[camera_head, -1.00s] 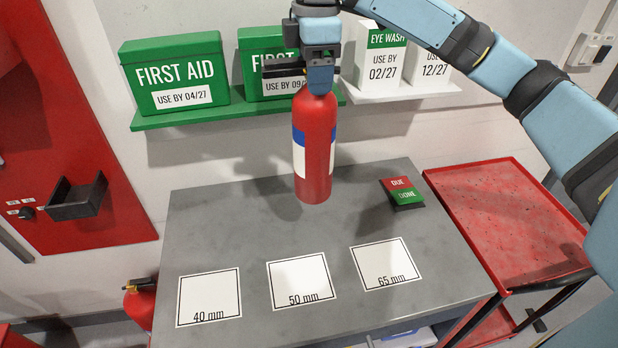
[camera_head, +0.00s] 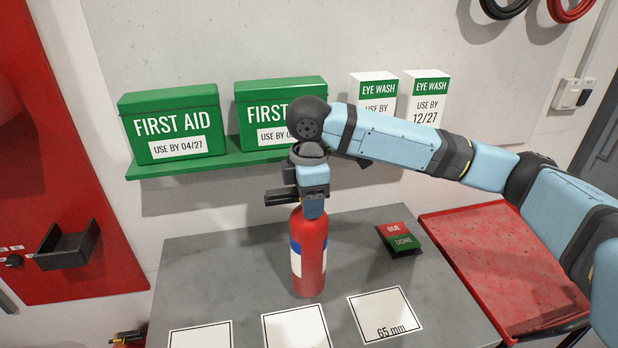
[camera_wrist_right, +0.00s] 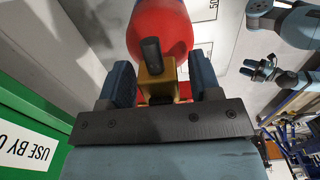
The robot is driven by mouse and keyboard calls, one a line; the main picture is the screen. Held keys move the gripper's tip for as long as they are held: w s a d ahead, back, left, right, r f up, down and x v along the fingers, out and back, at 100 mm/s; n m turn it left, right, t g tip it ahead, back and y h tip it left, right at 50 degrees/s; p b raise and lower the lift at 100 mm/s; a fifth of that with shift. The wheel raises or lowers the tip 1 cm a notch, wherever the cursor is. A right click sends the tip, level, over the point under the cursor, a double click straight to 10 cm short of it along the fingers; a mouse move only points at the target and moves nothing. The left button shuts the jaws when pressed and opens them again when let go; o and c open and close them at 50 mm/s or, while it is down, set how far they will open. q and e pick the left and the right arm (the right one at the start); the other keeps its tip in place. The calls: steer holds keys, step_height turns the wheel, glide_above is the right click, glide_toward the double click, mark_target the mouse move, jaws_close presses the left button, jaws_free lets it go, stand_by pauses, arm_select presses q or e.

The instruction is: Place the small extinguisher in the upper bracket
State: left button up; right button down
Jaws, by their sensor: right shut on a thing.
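The small extinguisher (camera_head: 309,258) is a red cylinder with a blue and white label. It hangs upright in my right gripper (camera_head: 309,207), over the grey table. In the right wrist view its red body (camera_wrist_right: 160,30) and brass valve (camera_wrist_right: 155,82) show, with the fingers shut around the valve. Whether its base touches the table is unclear. A black open-topped bracket (camera_head: 66,250) is fixed to the red panel at the left, empty and well away from the extinguisher. My left gripper shows small in the right wrist view (camera_wrist_right: 262,70); its jaws are too small to read.
The grey table (camera_head: 225,275) carries white size cards (camera_head: 384,314) and a DUE/DONE block (camera_head: 398,238). A green shelf (camera_head: 190,166) with first-aid boxes (camera_head: 174,124) is behind. A red cart (camera_head: 500,265) stands right. Another extinguisher (camera_head: 128,338) is partly visible lower left.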

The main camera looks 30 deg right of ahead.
mark_target(299, 246)
steer(key=shift+f, duration=2.2)
steer(key=c, duration=0.7)
jaws_free()
steer(key=shift+f, duration=0.1)
steer(key=o, duration=0.4)
steer(key=shift+s, duration=0.1)
